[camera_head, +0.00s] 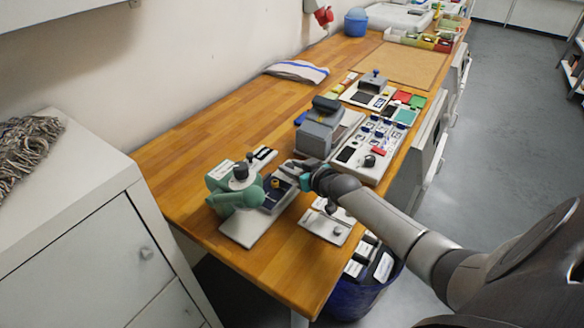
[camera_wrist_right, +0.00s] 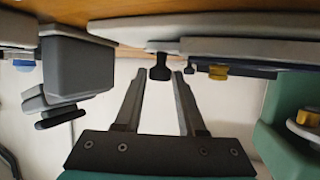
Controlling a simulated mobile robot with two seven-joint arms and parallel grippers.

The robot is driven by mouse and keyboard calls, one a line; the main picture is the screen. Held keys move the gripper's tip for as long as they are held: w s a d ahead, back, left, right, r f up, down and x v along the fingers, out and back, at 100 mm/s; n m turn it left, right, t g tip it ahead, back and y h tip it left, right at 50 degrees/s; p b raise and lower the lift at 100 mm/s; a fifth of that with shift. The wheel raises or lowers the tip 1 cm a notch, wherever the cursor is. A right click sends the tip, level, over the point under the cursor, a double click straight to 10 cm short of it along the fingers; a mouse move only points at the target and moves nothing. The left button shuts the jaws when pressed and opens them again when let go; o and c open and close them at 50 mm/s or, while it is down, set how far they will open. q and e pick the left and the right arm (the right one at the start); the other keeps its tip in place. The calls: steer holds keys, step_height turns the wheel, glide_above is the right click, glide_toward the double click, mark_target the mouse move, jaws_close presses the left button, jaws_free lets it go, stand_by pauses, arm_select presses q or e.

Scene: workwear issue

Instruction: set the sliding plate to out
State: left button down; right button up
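A green machine (camera_head: 238,188) with a grey-black top knob stands on a pale base near the front of the bench. A dark blue plate (camera_head: 276,198) with a yellow part (camera_head: 275,183) lies in its pale frame; I cannot tell its setting. My right gripper (camera_head: 292,168) is by the frame's far right end. In the right wrist view, which is upside down, the gripper (camera_wrist_right: 157,76) is open. A black knob (camera_wrist_right: 160,70) shows between its fingertips, contact unclear. The green machine (camera_wrist_right: 285,120) is at right. My left gripper is out of view.
A grey device (camera_head: 318,130) stands behind the right gripper; it also shows in the wrist view (camera_wrist_right: 78,68). A white plate (camera_head: 325,226) lies in front of my forearm. A small board (camera_head: 262,158) lies behind the machine. Bench space is clear toward the wall.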

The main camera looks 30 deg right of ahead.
steer(key=o, duration=0.3)
steer(key=shift+o, duration=0.2)
steer(key=shift+s+r+p, duration=0.3)
steer(key=shift+s, duration=0.35)
steer(key=p+v, duration=0.3)
steer(key=v, duration=1.1)
steer(key=shift+f, duration=0.1)
